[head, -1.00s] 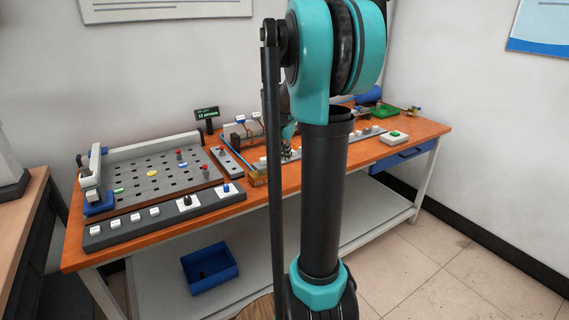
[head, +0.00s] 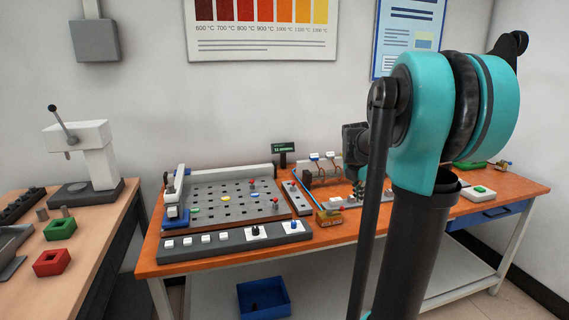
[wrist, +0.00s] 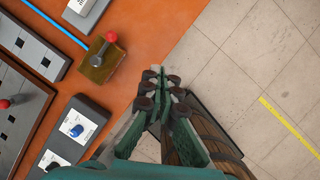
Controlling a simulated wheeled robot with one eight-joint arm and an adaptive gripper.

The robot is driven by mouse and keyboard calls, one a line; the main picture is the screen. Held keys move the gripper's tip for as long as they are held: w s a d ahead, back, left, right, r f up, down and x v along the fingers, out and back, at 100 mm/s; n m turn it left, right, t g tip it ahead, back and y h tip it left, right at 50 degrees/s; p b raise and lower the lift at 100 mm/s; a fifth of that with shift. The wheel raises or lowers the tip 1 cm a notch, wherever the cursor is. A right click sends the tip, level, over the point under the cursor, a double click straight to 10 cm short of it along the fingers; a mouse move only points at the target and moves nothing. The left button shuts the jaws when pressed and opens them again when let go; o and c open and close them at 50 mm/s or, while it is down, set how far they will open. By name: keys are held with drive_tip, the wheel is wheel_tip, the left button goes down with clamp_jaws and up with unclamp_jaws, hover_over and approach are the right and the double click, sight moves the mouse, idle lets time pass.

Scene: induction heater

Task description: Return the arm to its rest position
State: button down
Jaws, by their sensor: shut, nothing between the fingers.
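My gripper (wrist: 160,82) shows in the wrist view with its fingers together and nothing between them. It hangs over the front edge of the orange workbench (wrist: 140,60), with the tiled floor to its right. In the head view my teal and black arm stands at the right and covers part of the bench, and the gripper's fingertips cannot be made out there.
In the wrist view a brass block with a red-knobbed lever (wrist: 97,60) and a knob panel (wrist: 72,135) lie left of the gripper. In the head view a perforated board (head: 232,202) and button panel (head: 235,243) fill the bench's left. A side table (head: 95,225) holds a press (head: 95,160).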

drive_tip(key=s+a+f+m+y, duration=0.1)
drive_tip(key=s+a+f+m, duration=0.3)
drive_tip(key=s+m, duration=0.4)
drive_tip(key=s+a+f+m+t, duration=0.1)
drive_tip(key=s+a+f+m, duration=0.4)
drive_tip(key=s+m, duration=0.3)
drive_tip(key=s+a+f+m+y, duration=0.1)
drive_tip(key=s+a+f+m, duration=0.4)
drive_tip(key=s+f+m, duration=0.2)
drive_tip(key=shift+s+m+t+y, duration=0.3)
drive_tip(key=shift+s+m, duration=0.2)
drive_tip(key=shift+m, duration=0.6)
